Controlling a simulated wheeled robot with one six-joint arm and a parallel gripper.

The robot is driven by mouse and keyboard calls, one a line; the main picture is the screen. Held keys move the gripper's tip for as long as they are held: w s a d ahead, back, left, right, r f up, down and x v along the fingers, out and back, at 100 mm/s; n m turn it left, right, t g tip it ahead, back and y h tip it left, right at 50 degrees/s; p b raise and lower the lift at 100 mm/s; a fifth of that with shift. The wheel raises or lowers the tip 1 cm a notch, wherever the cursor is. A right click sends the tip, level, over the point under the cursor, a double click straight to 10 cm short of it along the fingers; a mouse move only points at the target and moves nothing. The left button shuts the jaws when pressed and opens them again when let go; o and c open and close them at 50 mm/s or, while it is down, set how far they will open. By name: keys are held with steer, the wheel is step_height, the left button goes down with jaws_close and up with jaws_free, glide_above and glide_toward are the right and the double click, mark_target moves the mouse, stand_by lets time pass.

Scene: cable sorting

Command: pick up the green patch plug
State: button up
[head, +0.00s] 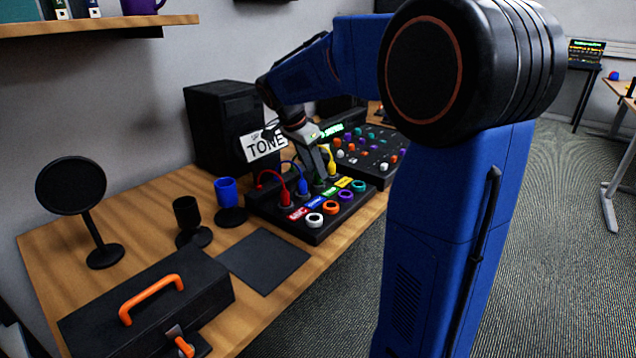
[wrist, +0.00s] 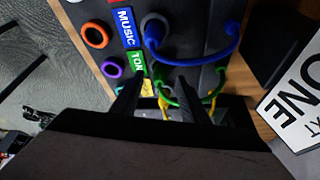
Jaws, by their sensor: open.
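The green patch plug (wrist: 165,97) stands in a black patch box (head: 318,234), with its green cable looping away from it. In the wrist view it shows between my two fingers, partly hidden. In the head view it is mostly hidden behind my gripper (head: 320,170). My gripper, also in the wrist view (wrist: 158,92), is open and points down over the plug. I cannot tell whether a finger touches it. The blue plug (head: 302,186) and yellow plug (head: 332,168) stand on either side, and the red plug (head: 285,194) is beyond the blue one.
A row of coloured rings and labels lies along the box's front. A mixer with knobs (head: 372,165) stands at right, and a black speaker (head: 215,115) and a TONE sign (head: 262,145) behind. A blue cup (head: 226,190) stands left. A dark mat (head: 262,262) lies empty in front.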

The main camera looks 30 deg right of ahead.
mark_target(318, 180)
steer(key=shift+x, duration=1.3)
steer(key=shift+c, duration=0.6)
jaws_close()
